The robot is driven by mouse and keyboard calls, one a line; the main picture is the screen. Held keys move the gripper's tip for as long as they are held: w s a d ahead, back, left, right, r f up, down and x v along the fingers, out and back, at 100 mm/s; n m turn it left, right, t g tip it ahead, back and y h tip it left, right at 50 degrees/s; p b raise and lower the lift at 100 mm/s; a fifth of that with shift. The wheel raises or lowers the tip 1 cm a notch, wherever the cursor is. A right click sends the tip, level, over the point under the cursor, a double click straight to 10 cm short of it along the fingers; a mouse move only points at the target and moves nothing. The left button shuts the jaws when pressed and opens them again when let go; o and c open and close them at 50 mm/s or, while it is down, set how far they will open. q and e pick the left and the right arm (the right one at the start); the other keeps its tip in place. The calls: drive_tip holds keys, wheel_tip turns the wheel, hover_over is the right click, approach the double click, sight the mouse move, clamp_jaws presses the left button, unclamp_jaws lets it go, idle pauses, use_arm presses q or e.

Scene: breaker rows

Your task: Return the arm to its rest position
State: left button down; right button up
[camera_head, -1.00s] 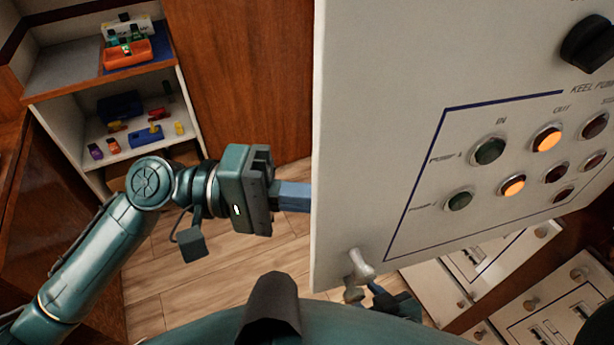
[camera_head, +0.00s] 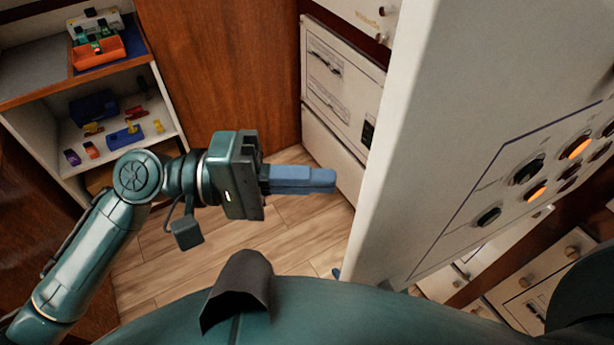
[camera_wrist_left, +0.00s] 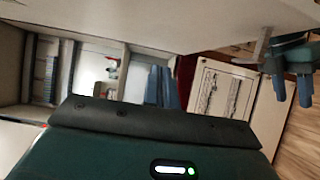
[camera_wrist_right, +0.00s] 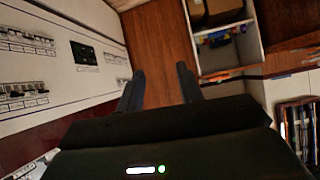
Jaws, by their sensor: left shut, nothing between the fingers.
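My left gripper (camera_head: 332,181) is in the middle of the head view, its blue fingers closed together with nothing between them. It is held over open floor, to the left of the large pale panel (camera_head: 420,130) and apart from it in the picture. Its fingers also show in the left wrist view (camera_wrist_left: 163,86). My right gripper (camera_wrist_right: 160,80) shows in its own wrist view with its two dark fingers spread and nothing between them. In the head view it is mostly hidden.
The panel carries lit orange lamps and dark buttons. White cabinet fronts (camera_head: 340,85) stand behind it. A shelf unit (camera_head: 40,85) at the left holds an orange tray (camera_head: 97,50) and several small coloured parts. Wooden floor (camera_head: 225,265) lies clear below the left gripper.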

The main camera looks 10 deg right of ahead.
use_arm(q)
drive_tip(key=s+b+v, duration=0.2)
drive_tip(key=v, duration=0.6)
drive_tip(key=w+a+f+n+t+y+p, duration=0.1)
drive_tip(key=w+f+n+t+y, duration=0.1)
drive_tip(key=w+f+t, duration=0.35)
drive_tip(key=w+a+f+n+t+y+p, duration=0.1)
drive_tip(key=w+f+t+y, duration=0.15)
drive_tip(key=f+t, duration=0.6)
drive_tip(key=s+a+f+m+y, duration=0.1)
drive_tip(key=s+a+f+y, duration=0.2)
drive_tip(key=f, duration=0.2)
drive_tip(key=s+a+f+m+y+p, duration=0.1)
drive_tip(key=s+a+f+y, duration=0.2)
drive_tip(key=f, duration=0.3)
drive_tip(key=s+a+f+m+y, duration=0.1)
drive_tip(key=s+a+f+y, duration=0.2)
drive_tip(key=f, duration=0.3)
drive_tip(key=shift+a+m+t+y+p, duration=0.3)
drive_tip(key=shift+y+p, duration=0.05)
drive_tip(key=shift+y, duration=0.1)
use_arm(e)
drive_tip(key=shift+s+d+f, duration=0.15)
drive_tip(key=shift+s+d, duration=0.15)
drive_tip(key=shift+d, duration=0.15)
use_arm(q)
drive_tip(key=shift+d, duration=0.15)
